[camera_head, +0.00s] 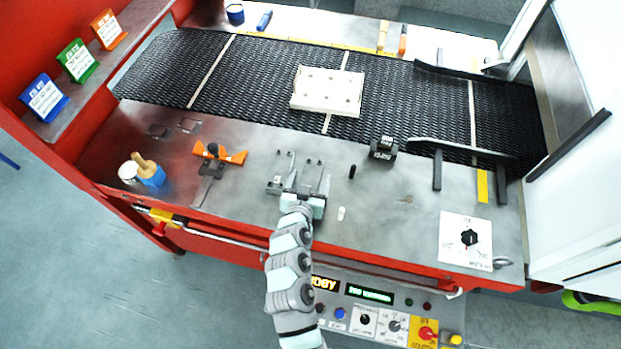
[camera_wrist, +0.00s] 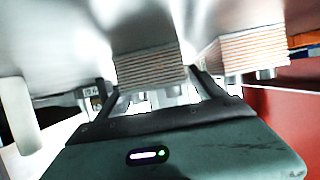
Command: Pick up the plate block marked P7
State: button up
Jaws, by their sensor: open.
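My gripper (camera_head: 304,183) is over the steel table in front of the belt, fingers pointing toward the belt. In the wrist view its two dark fingers (camera_wrist: 155,92) stand apart, open. A grey block with striped layered edges (camera_wrist: 150,68) shows in line with the gap between them; I cannot tell whether they touch it. A second striped block (camera_wrist: 250,50) is to its right. A dark block with white lettering (camera_head: 383,148) stands on the table right of my gripper. No P7 mark is readable, so I cannot tell which one is the plate block.
The black mesh belt (camera_head: 255,75) carries a pale flat board (camera_head: 328,90). An orange-winged holder (camera_head: 219,154) and a blue pot with a brush (camera_head: 150,174) are left of my gripper. A small black cylinder (camera_head: 352,171) and a small white piece (camera_head: 341,213) are to its right.

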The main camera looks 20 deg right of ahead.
jog(key=shift+w+d+f, duration=0.15)
jog(key=shift+w+d, duration=0.1)
jog(key=shift+w, duration=0.05)
jog(key=shift+c, duration=0.2)
grip_shut()
dwell(0.5)
